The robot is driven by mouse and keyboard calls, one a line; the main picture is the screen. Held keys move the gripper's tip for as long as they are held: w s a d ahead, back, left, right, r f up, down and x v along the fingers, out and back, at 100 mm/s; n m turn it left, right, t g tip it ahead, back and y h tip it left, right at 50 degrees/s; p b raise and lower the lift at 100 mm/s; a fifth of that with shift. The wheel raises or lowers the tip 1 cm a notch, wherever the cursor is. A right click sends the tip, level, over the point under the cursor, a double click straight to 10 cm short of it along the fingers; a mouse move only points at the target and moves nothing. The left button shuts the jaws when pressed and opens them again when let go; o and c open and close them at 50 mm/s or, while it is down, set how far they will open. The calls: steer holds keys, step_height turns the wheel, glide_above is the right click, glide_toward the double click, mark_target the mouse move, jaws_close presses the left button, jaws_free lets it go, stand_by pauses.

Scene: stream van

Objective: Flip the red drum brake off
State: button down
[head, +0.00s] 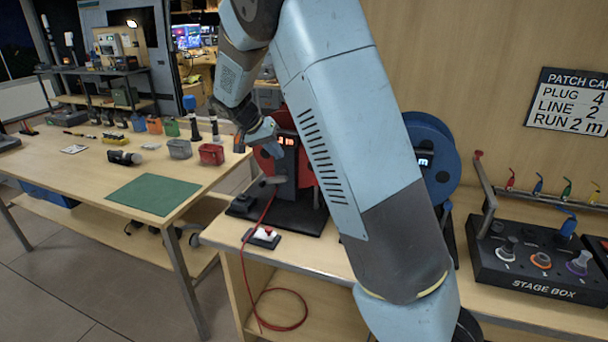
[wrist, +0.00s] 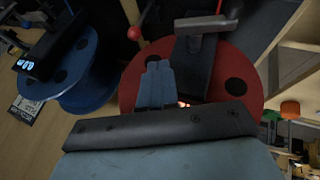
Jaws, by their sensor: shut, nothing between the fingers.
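The red drum (head: 306,172) stands on a black base on the near bench, partly hidden behind my arm. A small lit display (head: 285,141) shows on its post. A grey crank handle (head: 271,181) sticks out in front. In the wrist view the red drum (wrist: 228,75) fills the middle, with the dark crank (wrist: 207,22) across its top. A red ball knob (wrist: 134,33) on a thin stalk stands beside the drum; I cannot tell whether it is the brake lever. My gripper (head: 264,138) is shut and empty, its blue fingers (wrist: 155,82) in front of the drum.
A blue drum (head: 432,155) stands to the right, behind my arm. The stage box (head: 535,265) is farther right. A red cable (head: 305,310) hangs to the shelf below, beside a white plug block (head: 262,236). A table with a green mat (head: 153,194) is at left.

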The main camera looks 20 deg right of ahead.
steer(key=d+f, duration=0.9)
steer(key=shift+s, duration=0.15)
stand_by(0.4)
steer(key=shift+a, duration=0.1)
steer(key=shift+s, duration=0.1)
